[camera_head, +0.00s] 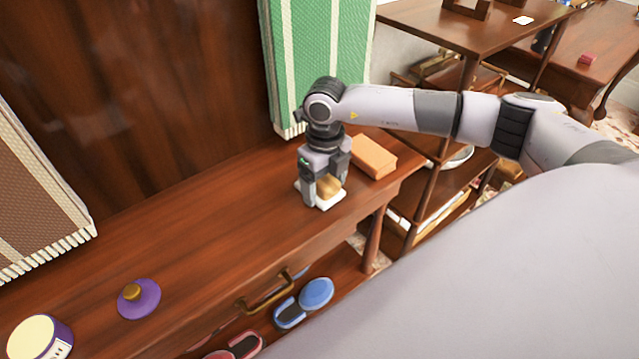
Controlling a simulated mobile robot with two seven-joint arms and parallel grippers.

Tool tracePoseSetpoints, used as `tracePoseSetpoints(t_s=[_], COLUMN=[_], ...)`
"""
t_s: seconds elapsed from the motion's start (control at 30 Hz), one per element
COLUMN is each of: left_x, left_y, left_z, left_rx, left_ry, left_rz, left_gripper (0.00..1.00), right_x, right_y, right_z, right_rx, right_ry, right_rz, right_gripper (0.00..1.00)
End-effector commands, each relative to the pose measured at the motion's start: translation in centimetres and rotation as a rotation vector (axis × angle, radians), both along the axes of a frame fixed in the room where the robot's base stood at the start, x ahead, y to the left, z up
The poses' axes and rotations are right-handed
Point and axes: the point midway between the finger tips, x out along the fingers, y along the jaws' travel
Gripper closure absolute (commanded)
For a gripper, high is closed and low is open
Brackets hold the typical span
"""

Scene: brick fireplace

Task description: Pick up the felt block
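A small block with a pale cream base (334,198) and a tan upper part lies on the wooden cabinet top near its right end; I take it to be the felt block. My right gripper (327,190) points straight down over it, with one finger on each side of the tan part. The fingers stand wide apart; whether they touch the block cannot be made out. My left gripper is not in view.
An orange-tan brick-shaped block (373,157) lies just right of my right gripper. A purple disc with a gold knob (138,298) and a purple-and-cream round tin (40,338) stand at left. The cabinet top (220,225) between is clear. A green striped panel (315,50) rises behind.

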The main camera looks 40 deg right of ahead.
Motion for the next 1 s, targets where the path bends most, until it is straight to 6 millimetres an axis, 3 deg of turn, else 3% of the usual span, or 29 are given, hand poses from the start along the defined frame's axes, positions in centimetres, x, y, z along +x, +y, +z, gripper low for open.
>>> tracePoseSetpoints(t_s=[0.03, 0.1, 0.57, 0.77, 1.0], left_x=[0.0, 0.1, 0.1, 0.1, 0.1], left_y=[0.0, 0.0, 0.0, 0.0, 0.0], left_z=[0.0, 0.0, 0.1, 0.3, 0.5], left_rx=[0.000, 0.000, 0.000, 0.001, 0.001], left_ry=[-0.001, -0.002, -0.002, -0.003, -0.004], left_rz=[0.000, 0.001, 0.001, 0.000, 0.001], left_gripper=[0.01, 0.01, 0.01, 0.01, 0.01], right_x=[0.0, 0.0, 0.0, 0.1, 0.1], right_y=[0.0, 0.0, 0.0, 0.0, 0.0], right_z=[0.0, 0.0, 1.1, 4.4, 11.4], right_rx=[0.000, 0.000, 0.000, 0.001, 0.001], right_ry=[0.000, 0.000, -0.001, -0.005, -0.007], right_rz=[0.000, 0.000, 0.000, -0.001, 0.000], right_gripper=[0.41, 0.63, 0.63, 0.63, 0.63])
